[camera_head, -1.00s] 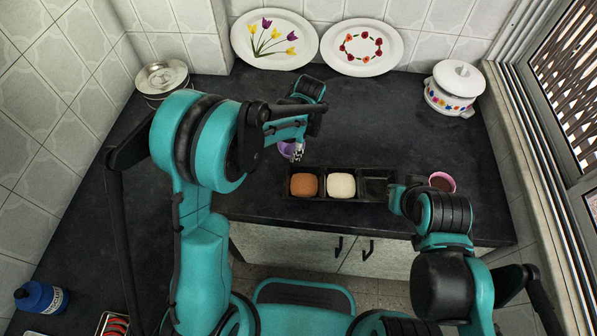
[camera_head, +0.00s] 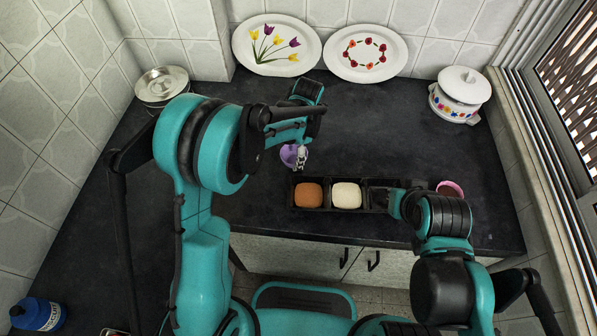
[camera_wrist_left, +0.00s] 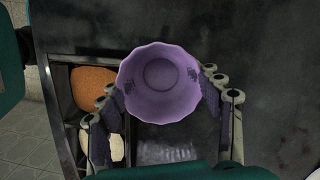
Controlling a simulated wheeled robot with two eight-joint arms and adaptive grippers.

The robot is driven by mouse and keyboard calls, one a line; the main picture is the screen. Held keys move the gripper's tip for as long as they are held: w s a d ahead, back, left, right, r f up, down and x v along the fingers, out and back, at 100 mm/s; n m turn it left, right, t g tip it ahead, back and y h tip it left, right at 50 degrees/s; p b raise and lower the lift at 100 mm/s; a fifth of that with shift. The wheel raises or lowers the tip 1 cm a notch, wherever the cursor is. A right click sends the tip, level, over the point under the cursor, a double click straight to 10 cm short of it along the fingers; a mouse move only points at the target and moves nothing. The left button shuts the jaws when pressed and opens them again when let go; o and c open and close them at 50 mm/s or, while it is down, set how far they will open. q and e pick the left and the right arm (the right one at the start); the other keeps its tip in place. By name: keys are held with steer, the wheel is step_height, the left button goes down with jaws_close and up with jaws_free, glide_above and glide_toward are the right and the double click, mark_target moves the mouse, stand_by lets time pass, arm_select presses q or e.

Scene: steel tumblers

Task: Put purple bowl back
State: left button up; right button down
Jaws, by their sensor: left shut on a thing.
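The purple bowl (camera_head: 288,156) is partly hidden by my left gripper (camera_head: 300,155) in the head view, just behind the black sectioned tray (camera_head: 328,179). In the left wrist view the purple bowl (camera_wrist_left: 159,80) shows its open inside. The fingers of my left gripper (camera_wrist_left: 158,84) are on both sides of it, shut on its rim. The tray lies below and beside it in that view. My right gripper (camera_head: 393,201) is by the tray's right end, mostly hidden by its own arm, so its jaws cannot be made out.
The tray holds a brown lump (camera_head: 308,195) and a white lump (camera_head: 346,195). A pink bowl (camera_head: 450,188) stands right of the tray, beside my right arm. Two plates (camera_head: 276,44) lean on the back wall. A lidded pot (camera_head: 459,94) and a steel container (camera_head: 161,85) stand at the back corners.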

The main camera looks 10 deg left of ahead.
arm_select(q)
steer(key=s+a+r+p, duration=0.2)
steer(key=s+r+p, duration=0.1)
steer(key=s+r, duration=0.5)
steer(key=a+f+b, duration=0.1)
steer(key=a+f, duration=0.1)
steer(key=a, duration=0.1)
steer(key=a+f+b, duration=0.1)
steer(key=a+f, duration=0.2)
steer(key=a, duration=0.1)
steer(key=a+f+b, duration=0.1)
steer(key=a+f, duration=0.1)
steer(key=a, duration=0.2)
steer(key=shift+w+f+b, duration=0.15)
steer(key=shift+f+b, duration=0.2)
steer(key=shift+b, duration=0.05)
steer(key=shift+a+f, duration=0.15)
steer(key=shift+a, duration=0.05)
steer(key=shift+a+f, duration=0.1)
steer(key=shift+f, duration=0.1)
step_height(320, 180, down, 4)
steer(key=shift+r+b, duration=0.15)
steer(key=shift+b, duration=0.9)
